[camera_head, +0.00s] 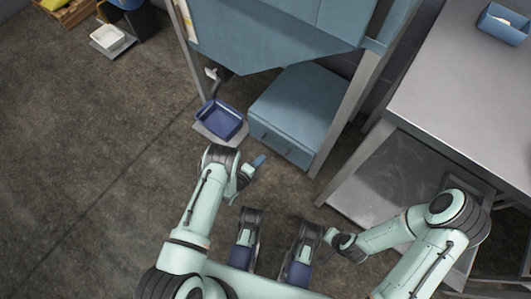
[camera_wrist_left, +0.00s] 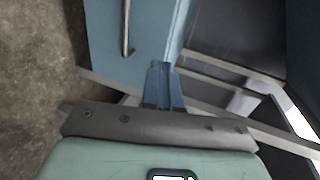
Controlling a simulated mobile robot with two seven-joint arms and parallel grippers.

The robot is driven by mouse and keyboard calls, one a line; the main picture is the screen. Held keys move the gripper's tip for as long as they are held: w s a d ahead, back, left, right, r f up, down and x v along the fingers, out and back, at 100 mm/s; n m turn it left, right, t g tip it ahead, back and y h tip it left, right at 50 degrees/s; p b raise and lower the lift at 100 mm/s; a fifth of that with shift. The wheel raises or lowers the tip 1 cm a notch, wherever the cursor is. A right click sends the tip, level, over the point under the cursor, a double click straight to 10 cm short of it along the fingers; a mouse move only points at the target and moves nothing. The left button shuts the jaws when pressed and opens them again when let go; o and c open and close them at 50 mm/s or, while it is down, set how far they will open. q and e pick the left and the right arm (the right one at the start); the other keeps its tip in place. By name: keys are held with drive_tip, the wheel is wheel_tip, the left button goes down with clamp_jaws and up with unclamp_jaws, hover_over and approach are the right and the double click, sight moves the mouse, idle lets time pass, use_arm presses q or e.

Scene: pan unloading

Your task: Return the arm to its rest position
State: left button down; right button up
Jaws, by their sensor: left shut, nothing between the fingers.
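My left arm reaches up from the bottom of the head view. Its blue gripper (camera_head: 258,160) is shut and empty, below and to the right of a dark blue pan. In the left wrist view the two blue fingers (camera_wrist_left: 161,68) are together with nothing between them. My right arm is bent at the lower right of the head view. Its end (camera_head: 343,245) is small and turned away, so I cannot tell the state of its fingers. The dark blue pan (camera_head: 220,120) sits on a grey plate on the floor.
A blue cabinet (camera_head: 300,105) stands beneath a large blue hopper (camera_head: 270,35). A steel table (camera_head: 465,95) at the right carries a blue bin (camera_head: 504,22). A white tray (camera_head: 107,38) stands at the upper left. The concrete floor (camera_head: 80,150) at left is clear.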

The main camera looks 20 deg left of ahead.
use_arm(q)
drive_tip(key=shift+s+a, duration=0.1)
drive_tip(key=shift+s, duration=0.2)
use_arm(e)
drive_tip(key=shift+w+r, duration=0.2)
drive_tip(key=shift+w, duration=0.05)
